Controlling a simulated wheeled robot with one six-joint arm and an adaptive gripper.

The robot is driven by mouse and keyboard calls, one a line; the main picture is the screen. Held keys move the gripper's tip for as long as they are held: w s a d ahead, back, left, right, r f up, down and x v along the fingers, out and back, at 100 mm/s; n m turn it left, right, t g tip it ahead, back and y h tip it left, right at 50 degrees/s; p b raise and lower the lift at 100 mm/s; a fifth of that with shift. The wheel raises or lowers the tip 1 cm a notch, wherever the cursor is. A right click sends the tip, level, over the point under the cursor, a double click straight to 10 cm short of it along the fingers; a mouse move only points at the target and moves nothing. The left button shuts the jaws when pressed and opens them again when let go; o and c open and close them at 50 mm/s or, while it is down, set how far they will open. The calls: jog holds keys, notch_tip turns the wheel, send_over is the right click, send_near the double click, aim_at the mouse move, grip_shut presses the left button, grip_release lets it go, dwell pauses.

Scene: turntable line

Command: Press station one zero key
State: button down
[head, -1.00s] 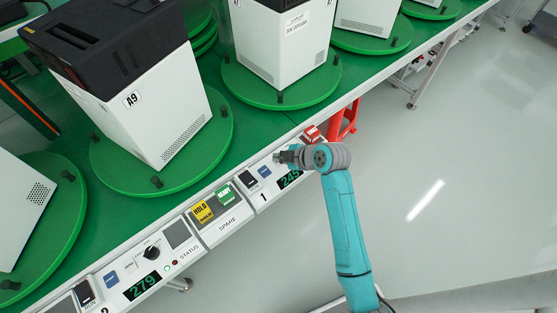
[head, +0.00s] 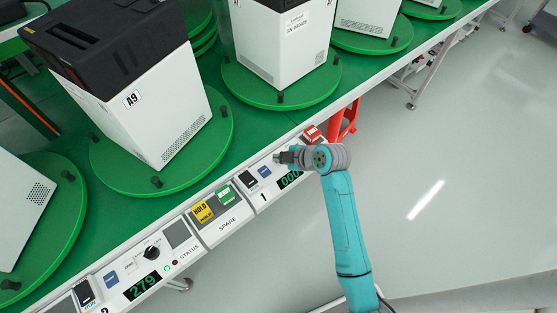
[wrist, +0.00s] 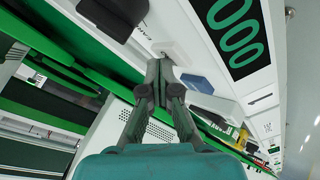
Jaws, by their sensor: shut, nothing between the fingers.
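The station 1 panel (head: 262,197) has a lit display (head: 289,180) reading 000 in green; it also shows large in the wrist view (wrist: 232,32). A blue key (head: 264,171) sits left of the display, and it also shows in the wrist view (wrist: 197,84). A small white key (wrist: 172,50) lies beside my fingertips; I cannot read its label or tell whether the tips touch it. My gripper (head: 279,158) is shut and empty over the panel. In the wrist view its fingers (wrist: 157,66) meet and hide part of the panel there.
A black switch (head: 248,179) sits left of the blue key. The spare panel (head: 225,221) has yellow and green blocks. A red part (head: 312,133) is just behind my gripper. White machines stand on green turntables (head: 205,160). Open floor lies to the right.

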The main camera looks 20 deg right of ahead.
aim_at(280, 179)
jog(key=shift+r, duration=0.7)
jog(key=shift+r, duration=0.1)
jog(key=shift+r, duration=2.4)
jog(key=s+f+m, duration=0.1)
jog(key=s+f, duration=0.1)
jog(key=s, duration=0.1)
jog(key=s+f+m+t+h, duration=0.1)
jog(key=s+f+m, duration=0.1)
jog(key=s, duration=0.1)
jog(key=s+f+m, duration=0.1)
jog(key=s+f, duration=0.1)
jog(key=s, duration=0.1)
jog(key=shift+a+f+m+t+h, duration=0.3)
jog(key=shift+a+f, duration=0.1)
jog(key=s+r+m+t+h, duration=0.25)
jog(key=s+m, duration=0.55)
jog(key=s, duration=1.6)
jog(key=s+r+m+t, duration=0.2)
jog(key=s+r, duration=0.7)
jog(key=shift+s+d+r+t, duration=0.25)
jog(key=shift+s+d+t, duration=0.05)
jog(key=shift+t, duration=0.05)
